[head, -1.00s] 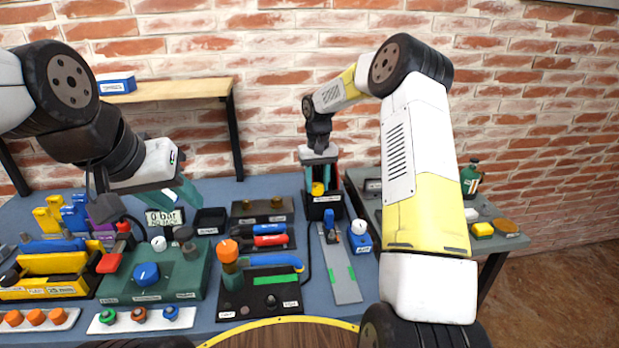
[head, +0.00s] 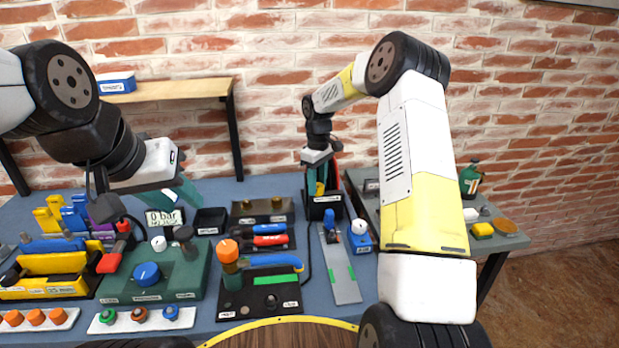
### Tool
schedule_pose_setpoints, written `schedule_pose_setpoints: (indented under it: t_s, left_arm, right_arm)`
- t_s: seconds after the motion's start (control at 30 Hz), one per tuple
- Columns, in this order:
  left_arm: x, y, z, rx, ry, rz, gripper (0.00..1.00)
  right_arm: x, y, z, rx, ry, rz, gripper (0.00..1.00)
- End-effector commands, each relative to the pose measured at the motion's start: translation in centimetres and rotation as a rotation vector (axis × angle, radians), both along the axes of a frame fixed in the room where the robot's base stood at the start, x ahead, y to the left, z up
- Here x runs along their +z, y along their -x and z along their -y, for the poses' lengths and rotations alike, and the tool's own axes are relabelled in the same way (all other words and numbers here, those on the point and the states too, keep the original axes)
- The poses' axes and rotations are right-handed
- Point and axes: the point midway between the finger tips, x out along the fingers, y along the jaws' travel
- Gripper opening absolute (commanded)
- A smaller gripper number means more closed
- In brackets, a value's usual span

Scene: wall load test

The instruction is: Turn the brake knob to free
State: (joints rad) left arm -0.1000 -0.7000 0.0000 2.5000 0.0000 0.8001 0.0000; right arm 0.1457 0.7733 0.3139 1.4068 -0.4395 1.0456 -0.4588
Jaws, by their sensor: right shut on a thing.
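A yellow knob (head: 320,188) stands at a black box (head: 323,209) at the back of the bench, right of centre; I take it for the brake knob, but no readable label confirms this. My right gripper (head: 320,184) reaches down from above and is shut on the yellow knob, its teal fingers on either side hiding part of it. The gripper is turned slightly about its vertical axis. My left gripper (head: 183,190) hangs over the back left of the bench, away from the knob; its jaw opening cannot be made out.
A green box with a blue knob (head: 146,274) and a red-handled lever stands at left. A black panel with an orange-topped post (head: 229,251) and blue handle is front centre. A grey strip (head: 340,270) and a blue block (head: 360,243) lie near the black box. A brick wall is behind.

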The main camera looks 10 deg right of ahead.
Motion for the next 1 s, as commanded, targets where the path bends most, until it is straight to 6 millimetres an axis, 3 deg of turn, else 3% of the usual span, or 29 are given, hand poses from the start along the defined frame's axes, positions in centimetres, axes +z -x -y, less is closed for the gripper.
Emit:
schedule_pose_setpoints:
  t_s: [0.5, 0.53, 0.63, 1.0]
  left_arm:
    - [0.0, 0.0, 0.0, 0.0, 0.0, 0.0, 0.36]
    - [0.0, 0.0, 0.0, 0.0, 0.0, 0.0, 0.36]
    - [0.0, 0.0, 0.0, 0.0, 0.0, 0.0, 0.36]
    - [0.0, 0.0, 0.0, 0.0, 0.0, 0.0, 0.36]
  right_arm:
    - [0.15, -0.09, 0.02, 0.021, 0.001, 0.004, 0.0]
    - [0.15, -0.09, 0.02, 0.021, 0.001, 0.004, 0.39]
    - [0.13, -0.08, 0.03, 0.021, 0.0, 0.003, 0.59]
    - [0.42, -0.06, 0.01, 0.02, 0.0, 0.003, 0.59]
